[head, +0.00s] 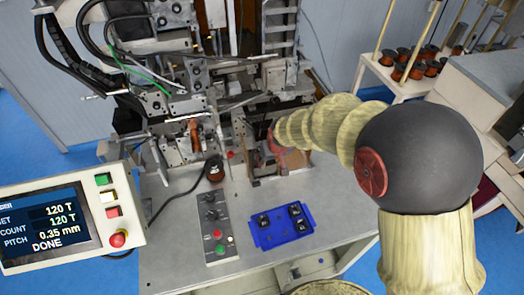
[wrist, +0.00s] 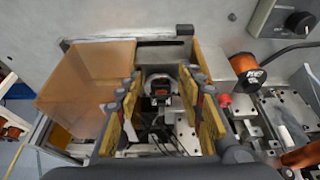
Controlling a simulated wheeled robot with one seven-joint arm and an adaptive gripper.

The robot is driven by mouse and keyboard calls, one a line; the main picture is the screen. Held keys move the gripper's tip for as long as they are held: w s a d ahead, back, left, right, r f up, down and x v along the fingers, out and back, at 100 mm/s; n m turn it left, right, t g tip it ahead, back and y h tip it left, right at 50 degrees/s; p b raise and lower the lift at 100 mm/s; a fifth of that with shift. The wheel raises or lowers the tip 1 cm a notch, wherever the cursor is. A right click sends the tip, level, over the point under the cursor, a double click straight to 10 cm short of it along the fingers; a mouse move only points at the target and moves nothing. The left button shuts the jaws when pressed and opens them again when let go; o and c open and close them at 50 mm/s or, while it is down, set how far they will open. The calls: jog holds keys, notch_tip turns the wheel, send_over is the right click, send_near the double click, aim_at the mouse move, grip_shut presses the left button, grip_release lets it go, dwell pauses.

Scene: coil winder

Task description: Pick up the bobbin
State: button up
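A small bobbin (wrist: 161,89) with a dark body and copper-coloured winding shows in the wrist view, at the winding machine. My gripper (wrist: 160,82) is open, with one yellow-padded finger on each side of the bobbin in the picture. Gaps show between the fingers and the bobbin, and I see no contact. How far the bobbin lies beyond the fingertips is hard to tell. In the head view my arm reaches in from the right to the machine (head: 183,85), and the arm hides the bobbin and most of the gripper.
A translucent amber cover (wrist: 85,78) stands left of the fingers. A copper wire spool (wrist: 247,70) is at right. In the head view, a blue tray (head: 265,239) with several dark parts and a control box (head: 217,240) lie in front. The display panel (head: 55,228) reads DONE.

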jog(key=shift+w+a, duration=0.25)
jog(key=shift+w, duration=0.7)
jog(key=shift+w+a, duration=0.2)
jog(key=shift+w, duration=0.7)
jog(key=shift+w+a, duration=0.25)
jog(key=shift+w, duration=0.9)
jog(key=shift+x, duration=1.15)
jog(key=shift+w+a+f, duration=0.1)
jog(key=shift+w+f, duration=0.2)
jog(key=shift+w, duration=0.05)
jog(key=shift+c, duration=0.2)
jog(key=c, duration=0.6)
jog(key=shift+r, duration=0.1)
